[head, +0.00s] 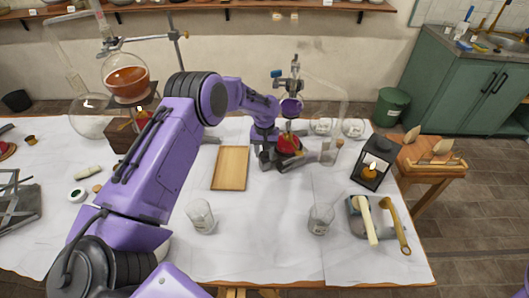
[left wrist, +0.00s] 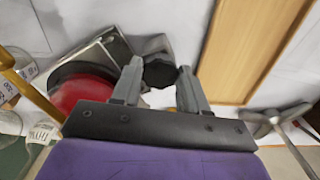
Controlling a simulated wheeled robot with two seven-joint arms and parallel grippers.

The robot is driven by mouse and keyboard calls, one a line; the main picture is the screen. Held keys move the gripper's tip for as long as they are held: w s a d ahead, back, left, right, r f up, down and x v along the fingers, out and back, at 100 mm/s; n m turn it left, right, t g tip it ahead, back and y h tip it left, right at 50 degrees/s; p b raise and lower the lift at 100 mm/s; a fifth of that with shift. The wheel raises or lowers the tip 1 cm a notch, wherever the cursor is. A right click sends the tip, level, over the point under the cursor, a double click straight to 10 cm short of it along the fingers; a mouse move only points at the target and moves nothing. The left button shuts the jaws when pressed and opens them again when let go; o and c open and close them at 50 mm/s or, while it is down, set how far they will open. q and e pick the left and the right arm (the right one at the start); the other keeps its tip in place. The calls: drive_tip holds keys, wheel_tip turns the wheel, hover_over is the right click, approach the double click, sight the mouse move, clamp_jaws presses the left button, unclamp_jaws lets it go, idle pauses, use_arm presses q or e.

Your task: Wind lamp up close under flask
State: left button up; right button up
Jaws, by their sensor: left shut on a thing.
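My left gripper (head: 268,153) is at the back middle of the table, beside the red lamp (head: 289,144). In the left wrist view its two fingers (left wrist: 159,88) are shut on a dark round knob (left wrist: 160,70). The knob sits beside a grey metal stand (left wrist: 112,45). The red lamp (left wrist: 78,94) shows at the left there, by the stand. The flask (head: 291,107) with purple liquid is held on a stand above the lamp. My arm partly hides the lamp's stand in the head view. My right gripper is out of view.
A wooden board (head: 231,168) lies left of the lamp. Two glass beakers (head: 200,216) (head: 320,219) stand nearer the front. A black lantern (head: 372,171) stands at the right. A flask of orange liquid (head: 126,78) is at the back left.

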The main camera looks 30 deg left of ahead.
sight(264, 154)
use_arm(q)
drive_tip(key=m+b, duration=0.1)
drive_tip(key=m, duration=0.5)
drive_tip(key=shift+a, duration=0.1)
drive_tip(key=m, duration=0.6)
drive_tip(key=shift+r+b, duration=0.1)
drive_tip(key=shift+b, duration=0.3)
drive_tip(key=o, duration=0.8)
wheel_tip(264, 154, up, 10)
drive_tip(key=shift+r+b, duration=0.25)
drive_tip(key=shift+b, duration=0.75)
